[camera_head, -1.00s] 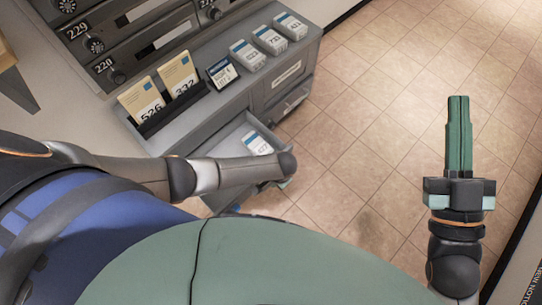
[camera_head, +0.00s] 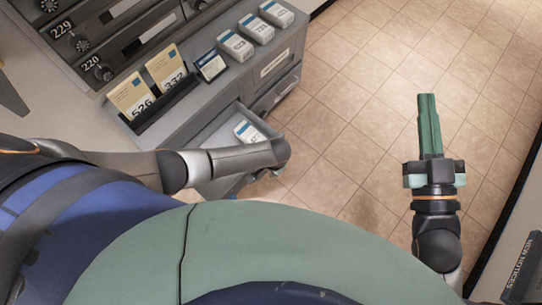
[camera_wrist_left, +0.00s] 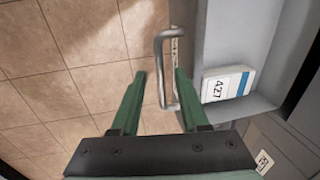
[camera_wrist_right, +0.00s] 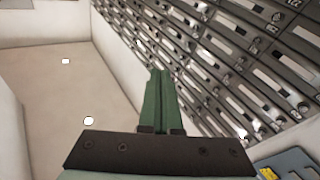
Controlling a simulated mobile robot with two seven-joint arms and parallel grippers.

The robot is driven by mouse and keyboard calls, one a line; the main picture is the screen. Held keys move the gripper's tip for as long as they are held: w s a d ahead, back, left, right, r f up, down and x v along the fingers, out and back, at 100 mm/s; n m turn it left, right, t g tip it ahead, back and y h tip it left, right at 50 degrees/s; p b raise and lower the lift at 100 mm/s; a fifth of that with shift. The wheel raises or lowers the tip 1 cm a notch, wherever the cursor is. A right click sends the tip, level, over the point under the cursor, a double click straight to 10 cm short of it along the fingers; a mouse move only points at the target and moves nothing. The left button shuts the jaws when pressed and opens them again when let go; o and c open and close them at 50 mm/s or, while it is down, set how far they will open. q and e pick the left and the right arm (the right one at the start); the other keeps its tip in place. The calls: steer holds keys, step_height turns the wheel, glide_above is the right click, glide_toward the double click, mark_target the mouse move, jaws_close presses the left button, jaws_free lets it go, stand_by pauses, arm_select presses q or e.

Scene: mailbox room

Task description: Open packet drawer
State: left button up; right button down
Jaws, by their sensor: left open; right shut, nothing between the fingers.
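The packet drawer (camera_head: 208,133) is pulled out from the grey cabinet below the counter in the head view. A white and blue packet (camera_head: 249,133) lies in it; the left wrist view shows this packet (camera_wrist_left: 228,84) with the number 427. The drawer's metal bar handle (camera_wrist_left: 160,70) stands between the spread fingers of my left gripper (camera_wrist_left: 160,78), which is open. In the head view my left forearm hides part of the drawer, and the handle is hidden. My right gripper (camera_head: 427,97) is shut and empty over the floor, away from the cabinet; it also shows in the right wrist view (camera_wrist_right: 160,72).
A second, closed drawer (camera_head: 275,92) is beside the open one. On the counter (camera_head: 208,92) stand upright cards (camera_head: 130,98), a dark blue packet (camera_head: 210,65) and several white packets. Mailboxes with dials (camera_head: 97,68) rise behind. The tiled floor (camera_head: 370,80) at right is clear.

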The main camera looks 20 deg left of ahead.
arm_select(q)
step_height(320, 180, up, 11)
steer(key=d+p, duration=0.1)
steer(key=p, duration=0.4)
steer(key=shift+s+d+f+p, duration=0.15)
steer(key=shift+s+d+p, duration=0.25)
arm_select(e)
steer(key=s+f+m+g+h, duration=0.1)
steer(key=s+f+g, duration=0.2)
steer(key=f, duration=0.7)
steer(key=s+f+m+g+h, duration=0.2)
steer(key=s+f+g, duration=0.2)
steer(key=f+g, duration=0.3)
step_height(320, 180, down, 4)
steer(key=shift+s+f+m+h, duration=0.1)
steer(key=shift+s+m+h, duration=0.2)
steer(key=shift+a, duration=0.1)
